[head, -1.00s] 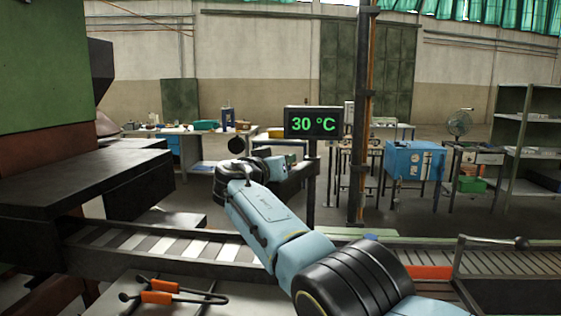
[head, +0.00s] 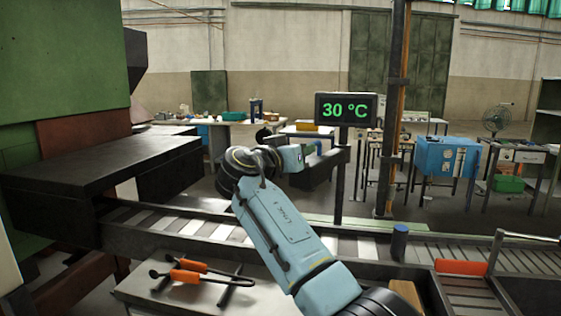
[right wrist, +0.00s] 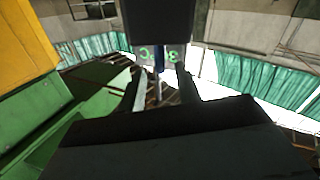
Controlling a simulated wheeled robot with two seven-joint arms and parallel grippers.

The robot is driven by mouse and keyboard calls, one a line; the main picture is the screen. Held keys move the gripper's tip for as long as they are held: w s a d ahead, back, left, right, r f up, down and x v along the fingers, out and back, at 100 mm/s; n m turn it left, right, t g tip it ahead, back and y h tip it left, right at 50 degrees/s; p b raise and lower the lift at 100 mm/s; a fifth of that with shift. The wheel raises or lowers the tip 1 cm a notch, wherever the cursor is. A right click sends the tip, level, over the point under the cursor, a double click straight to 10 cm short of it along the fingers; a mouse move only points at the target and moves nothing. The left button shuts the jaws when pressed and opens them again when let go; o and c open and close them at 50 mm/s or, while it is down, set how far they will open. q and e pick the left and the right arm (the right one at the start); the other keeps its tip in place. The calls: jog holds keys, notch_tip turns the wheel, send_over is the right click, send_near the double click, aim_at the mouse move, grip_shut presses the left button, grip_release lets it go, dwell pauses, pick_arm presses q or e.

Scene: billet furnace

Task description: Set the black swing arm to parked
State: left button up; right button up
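A dark bar (head: 318,172) runs from beside the display post to the light-blue end of my right arm. It may be the black swing arm, but I cannot clearly separate it from my right gripper's dark parts. In the head view, the gripper's fingertips are not distinct. In the right wrist view my right gripper (right wrist: 161,90) shows two fingers spread apart, with the display (right wrist: 168,53) upside down beyond them. A large black block (right wrist: 160,20) stands in front at the top of that view. I see no clear contact. My left gripper is not in view.
The display (head: 346,109) reads 30 °C on a dark post. A roller conveyor (head: 200,227) runs below my arm. Orange-handled tongs (head: 190,272) lie on a pale table. The black furnace hood (head: 90,165) is at left.

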jog(key=v, duration=0.7)
jog(key=shift+b, duration=0.3)
